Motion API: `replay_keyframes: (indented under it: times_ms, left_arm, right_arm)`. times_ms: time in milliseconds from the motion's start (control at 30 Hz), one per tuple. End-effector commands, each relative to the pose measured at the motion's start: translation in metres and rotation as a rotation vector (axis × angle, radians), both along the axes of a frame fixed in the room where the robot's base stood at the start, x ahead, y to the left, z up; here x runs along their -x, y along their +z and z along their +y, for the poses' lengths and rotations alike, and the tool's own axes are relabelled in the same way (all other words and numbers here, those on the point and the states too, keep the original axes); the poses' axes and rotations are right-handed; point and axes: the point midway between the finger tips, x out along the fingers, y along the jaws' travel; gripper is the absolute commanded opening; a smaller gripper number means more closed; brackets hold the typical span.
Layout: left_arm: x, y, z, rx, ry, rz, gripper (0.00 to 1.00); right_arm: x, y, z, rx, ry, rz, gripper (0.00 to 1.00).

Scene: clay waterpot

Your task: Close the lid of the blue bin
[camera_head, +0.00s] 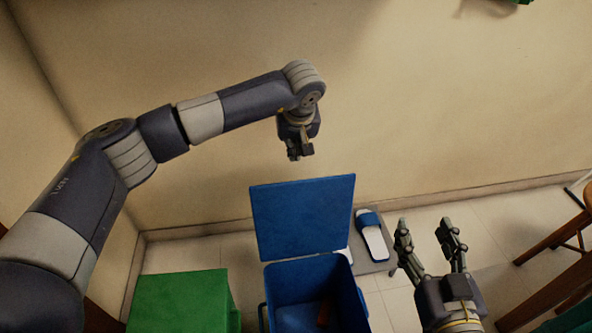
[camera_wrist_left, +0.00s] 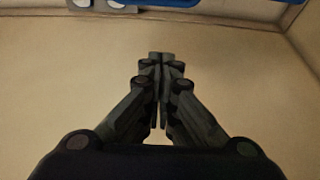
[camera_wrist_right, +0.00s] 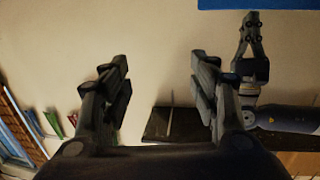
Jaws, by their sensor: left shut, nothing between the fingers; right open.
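The blue bin (camera_head: 285,285) stands on the floor at the bottom centre of the head view. Its lid (camera_head: 303,218) is open and raised at the back, toward the wall. My right gripper (camera_head: 425,228) is open and empty, to the right of the bin. Its spread fingers show in the right wrist view (camera_wrist_right: 160,65).
A green box (camera_head: 180,300) stands left of the bin. A blue and white slipper (camera_head: 372,238) lies on a grey mat behind the bin's right side. Wooden furniture (camera_head: 555,238) stands at the right edge. A bare wall (camera_head: 420,100) is behind.

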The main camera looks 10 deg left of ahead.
Motion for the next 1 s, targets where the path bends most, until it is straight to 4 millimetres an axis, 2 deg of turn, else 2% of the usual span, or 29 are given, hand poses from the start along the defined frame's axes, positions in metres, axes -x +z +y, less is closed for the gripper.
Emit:
replay_keyframes:
  times_ms: [33,400,700,1000]
  left_arm:
    - [-0.002,-0.010,0.001,0.001,0.001,0.002,0.00]
    - [-0.019,-0.055,0.008,0.001,0.000,0.002,0.00]
    - [0.012,-0.053,-0.005,0.003,-0.002,0.000,0.00]
    - [0.018,-0.052,-0.008,0.002,0.000,-0.001,0.00]
  right_arm:
    - [-0.001,0.007,0.002,-0.011,0.003,-0.043,0.56]
    - [0.006,0.069,0.008,-0.094,0.021,-0.358,0.56]
    - [0.016,0.096,0.009,-0.134,0.029,-0.497,0.56]
    - [0.019,0.103,0.009,-0.143,0.031,-0.530,0.56]
